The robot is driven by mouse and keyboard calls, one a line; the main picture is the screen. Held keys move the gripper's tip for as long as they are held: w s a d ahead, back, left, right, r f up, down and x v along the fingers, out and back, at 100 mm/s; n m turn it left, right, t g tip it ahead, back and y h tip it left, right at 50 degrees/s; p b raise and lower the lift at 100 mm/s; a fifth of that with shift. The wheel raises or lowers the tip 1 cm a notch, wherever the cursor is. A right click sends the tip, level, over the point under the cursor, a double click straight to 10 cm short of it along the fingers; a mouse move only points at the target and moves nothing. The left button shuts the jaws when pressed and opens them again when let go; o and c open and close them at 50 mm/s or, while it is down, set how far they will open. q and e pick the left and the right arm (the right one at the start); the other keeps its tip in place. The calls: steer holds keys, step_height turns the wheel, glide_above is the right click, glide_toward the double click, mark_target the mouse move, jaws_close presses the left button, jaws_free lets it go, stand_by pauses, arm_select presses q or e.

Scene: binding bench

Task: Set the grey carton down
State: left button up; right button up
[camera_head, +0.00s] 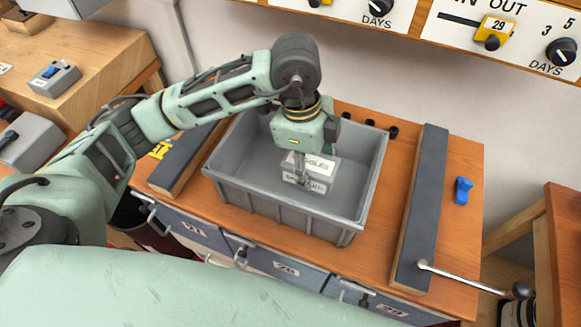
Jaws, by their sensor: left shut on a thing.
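The grey carton (321,171), with white labels on its top and side, is inside the grey crate (229,194). My left gripper (301,176) reaches down into the crate and is shut on the carton. The gripper covers part of the carton and its lettering. I cannot tell whether the carton's underside touches the crate floor. My right gripper is not in view.
The crate stands on a wooden bench (376,250) between two dark bars, one left (180,160) and one right (422,205). A blue clip (463,191) lies at the right. A metal lever (470,279) juts out front right. The crate floor around the carton looks empty.

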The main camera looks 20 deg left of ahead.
arm_select(q)
steer(key=w+a+f, duration=0.1)
steer(key=a, duration=0.1)
steer(key=w+a+f+p, duration=0.1)
steer(key=a, duration=0.1)
steer(key=w+a+f, duration=0.1)
steer(key=a+f, duration=0.1)
steer(key=shift+w, duration=0.15)
steer(key=shift+a+f, duration=0.1)
steer(key=shift+a, duration=0.05)
step_height(320, 180, down, 4)
steer(key=shift+w+r+p, duration=0.1)
steer(key=shift+p, duration=0.85)
steer(key=shift+f, duration=0.25)
steer(key=o, duration=1.2)
steer(key=shift+o, duration=0.3)
